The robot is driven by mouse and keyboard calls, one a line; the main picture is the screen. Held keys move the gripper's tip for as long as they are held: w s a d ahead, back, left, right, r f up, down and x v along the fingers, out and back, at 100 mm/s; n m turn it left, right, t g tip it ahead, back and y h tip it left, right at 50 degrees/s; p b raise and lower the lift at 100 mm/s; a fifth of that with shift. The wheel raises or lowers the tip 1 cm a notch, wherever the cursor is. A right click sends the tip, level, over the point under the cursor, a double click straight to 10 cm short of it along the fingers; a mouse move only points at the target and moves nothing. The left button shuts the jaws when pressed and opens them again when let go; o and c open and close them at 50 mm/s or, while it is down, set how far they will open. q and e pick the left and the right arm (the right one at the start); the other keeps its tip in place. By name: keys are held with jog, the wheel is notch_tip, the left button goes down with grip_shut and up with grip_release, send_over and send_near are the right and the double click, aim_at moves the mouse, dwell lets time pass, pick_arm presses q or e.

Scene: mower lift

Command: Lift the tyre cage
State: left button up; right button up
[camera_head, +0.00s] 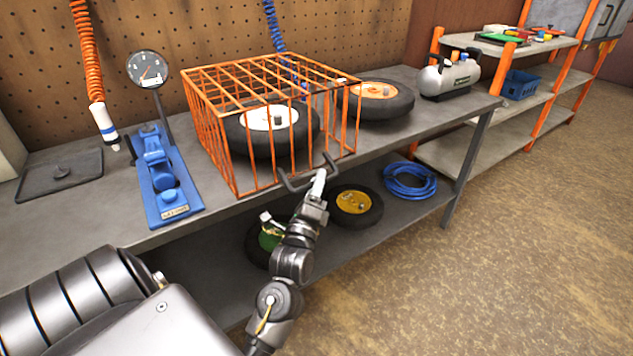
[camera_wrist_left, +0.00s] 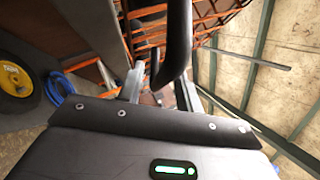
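The orange wire tyre cage (camera_head: 238,148) stands on the grey workbench, over a tyre with a white hub (camera_head: 268,118). A dark bar handle (camera_head: 290,186) sticks out from its front, low down. My left gripper (camera_head: 320,180) is at this handle, in front of the cage. In the left wrist view the dark handle (camera_wrist_left: 177,40) runs down between the two fingers (camera_wrist_left: 160,88), which stand apart with gaps beside the bar. The cage shows behind the handle. My right gripper is not in view.
A tyre with an orange hub (camera_head: 377,98) lies right of the cage; a blue jack-like tool (camera_head: 160,178) and a gauge (camera_head: 148,70) stand left. The lower shelf holds a yellow-hubbed wheel (camera_head: 352,200) and a blue hose (camera_head: 408,182). Floor is clear at right.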

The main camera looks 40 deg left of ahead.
pick_arm(q)
jog(key=shift+w+a+r, duration=0.1)
jog(key=shift+w, duration=0.15)
grip_shut()
dwell(0.3)
